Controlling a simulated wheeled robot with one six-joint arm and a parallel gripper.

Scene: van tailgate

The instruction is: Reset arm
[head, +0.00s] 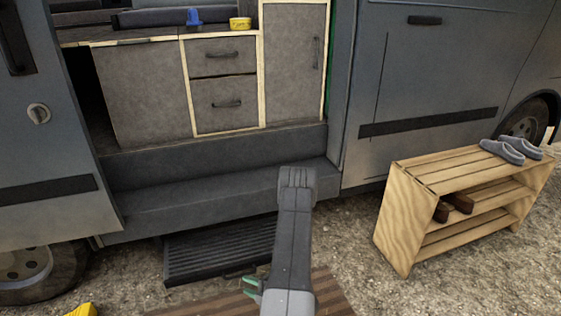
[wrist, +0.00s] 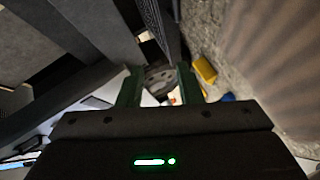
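My arm rises from the bottom centre of the head view in front of the van step. Green parts of my gripper (head: 251,286) show beside the arm, low in that view, and the rest of it is hidden. In the wrist view my gripper (wrist: 160,88) has its two green fingers well apart. Nothing is held between them. A grey, round, wheel-like shape shows beyond the gap.
The van step (head: 200,200) and a black slatted step (head: 220,250) lie behind my arm. A wooden shoe rack (head: 405,215) with grey slippers (head: 512,150) stands right. A yellow object (wrist: 205,70) and a blue one (wrist: 228,97) lie beyond my gripper. Gravel between arm and rack is clear.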

